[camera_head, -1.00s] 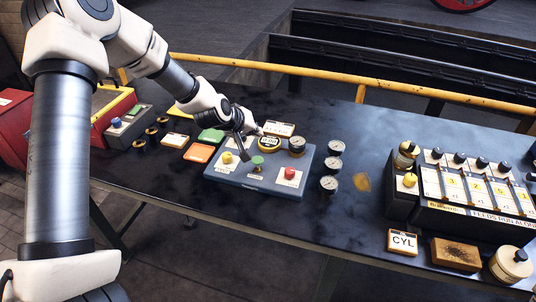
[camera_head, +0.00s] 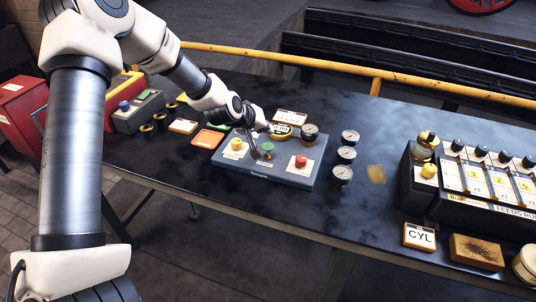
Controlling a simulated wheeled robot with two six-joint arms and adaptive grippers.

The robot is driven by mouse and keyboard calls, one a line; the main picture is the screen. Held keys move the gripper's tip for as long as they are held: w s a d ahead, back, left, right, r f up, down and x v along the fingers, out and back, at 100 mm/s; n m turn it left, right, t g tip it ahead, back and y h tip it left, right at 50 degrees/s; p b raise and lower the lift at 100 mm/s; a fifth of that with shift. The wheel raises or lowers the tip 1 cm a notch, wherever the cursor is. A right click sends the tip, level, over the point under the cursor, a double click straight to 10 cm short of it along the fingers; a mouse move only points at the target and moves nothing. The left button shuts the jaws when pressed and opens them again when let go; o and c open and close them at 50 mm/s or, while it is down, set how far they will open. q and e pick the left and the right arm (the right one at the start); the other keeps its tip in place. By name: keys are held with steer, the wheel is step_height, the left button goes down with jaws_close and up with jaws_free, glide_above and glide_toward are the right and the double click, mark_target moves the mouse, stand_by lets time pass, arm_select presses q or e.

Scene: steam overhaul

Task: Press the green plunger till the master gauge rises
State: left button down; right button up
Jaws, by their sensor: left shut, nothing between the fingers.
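The green plunger (camera_head: 267,147) stands upright between the yellow and red buttons on the blue-grey panel (camera_head: 265,173). My left gripper (camera_head: 256,153) reaches over the panel from behind, shut and empty. Its tips are low, just left of the green plunger; I cannot tell if they touch it. A round dial (camera_head: 309,132) sits at the panel's back right, next to a yellow-rimmed round piece (camera_head: 281,130) with a label. Which one is the master gauge, and any reading, is too small to tell. My right gripper is not in view.
The yellow button (camera_head: 236,144) and red button (camera_head: 301,161) flank the plunger closely. Three small gauges (camera_head: 346,155) stand right of the panel. A lever box (camera_head: 470,185) is at right, a CYL card (camera_head: 419,236) at front. Yellow railing (camera_head: 340,68) runs behind.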

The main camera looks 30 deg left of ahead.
mark_target(267, 146)
arm_select(q)
steer(key=shift+f+b, duration=0.75)
steer(key=shift+f, duration=0.6)
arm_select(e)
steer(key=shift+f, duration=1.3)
arm_select(q)
steer(key=shift+f+b, duration=0.4)
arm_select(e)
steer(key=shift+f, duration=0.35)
arm_select(q)
steer(key=shift+s+f+b, duration=0.15)
steer(key=shift+f+b, duration=1.1)
steer(key=shift+f, duration=0.15)
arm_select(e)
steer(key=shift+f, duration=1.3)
arm_select(q)
steer(key=shift+r, duration=0.15)
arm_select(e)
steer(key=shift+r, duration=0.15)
arm_select(q)
steer(key=shift+r+p, duration=1.6)
steer(key=shift+r, duration=0.05)
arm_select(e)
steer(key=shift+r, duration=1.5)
arm_select(q)
steer(key=shift+r, duration=0.1)
